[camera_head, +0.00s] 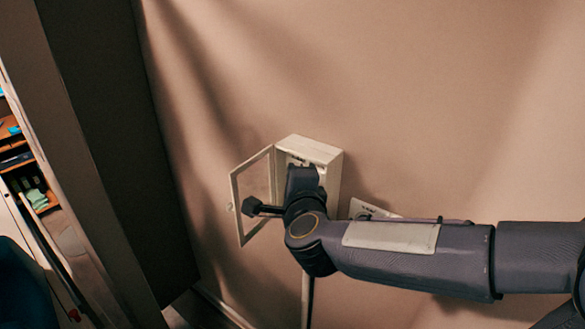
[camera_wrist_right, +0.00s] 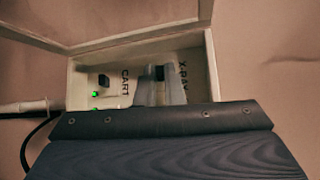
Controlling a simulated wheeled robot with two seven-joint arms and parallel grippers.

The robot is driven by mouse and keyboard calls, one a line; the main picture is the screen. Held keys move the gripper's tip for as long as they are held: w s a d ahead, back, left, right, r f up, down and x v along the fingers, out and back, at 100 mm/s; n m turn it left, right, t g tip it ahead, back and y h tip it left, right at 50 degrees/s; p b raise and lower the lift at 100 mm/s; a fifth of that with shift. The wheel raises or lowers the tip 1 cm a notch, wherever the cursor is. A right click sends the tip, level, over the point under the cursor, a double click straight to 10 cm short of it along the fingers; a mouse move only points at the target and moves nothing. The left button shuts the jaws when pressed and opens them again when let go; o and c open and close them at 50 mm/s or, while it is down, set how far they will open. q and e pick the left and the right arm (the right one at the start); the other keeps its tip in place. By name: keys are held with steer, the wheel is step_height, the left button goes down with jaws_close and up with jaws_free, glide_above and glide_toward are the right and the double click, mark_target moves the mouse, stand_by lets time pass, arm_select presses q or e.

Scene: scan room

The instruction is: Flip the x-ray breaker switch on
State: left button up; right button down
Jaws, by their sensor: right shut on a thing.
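The breaker box (camera_head: 318,152) is a pale box on the wall with its framed door (camera_head: 236,190) swung open to the left. In the right wrist view its inside (camera_wrist_right: 200,75) carries the labels CART and X-RAY. The dark x-ray breaker switch (camera_wrist_right: 159,72) sits beside the X-RAY label. My right gripper (camera_wrist_right: 160,88) reaches into the box, with its fingers shut on this switch. The fingers hide part of it, so its exact position is unclear. The CART switch (camera_wrist_right: 103,80) is black, with a green light (camera_wrist_right: 95,94) by it. My left gripper is out of view.
My right arm crosses from the right and hides most of the box's inside in the head view. A pale plate (camera_head: 370,208) is on the wall right of the box. A dark panel (camera_head: 115,130) and shelves (camera_head: 22,160) stand at left. The wall above is bare.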

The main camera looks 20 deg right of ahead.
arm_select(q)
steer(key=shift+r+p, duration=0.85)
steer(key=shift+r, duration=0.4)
arm_select(e)
steer(key=shift+d+r+m+g, duration=0.1)
steer(key=shift+r+m+g, duration=0.15)
steer(key=shift+m+g, duration=0.3)
steer(key=c, duration=1.5)
jaws_free()
steer(key=shift+c, duration=0.2)
steer(key=shift+w, duration=0.1)
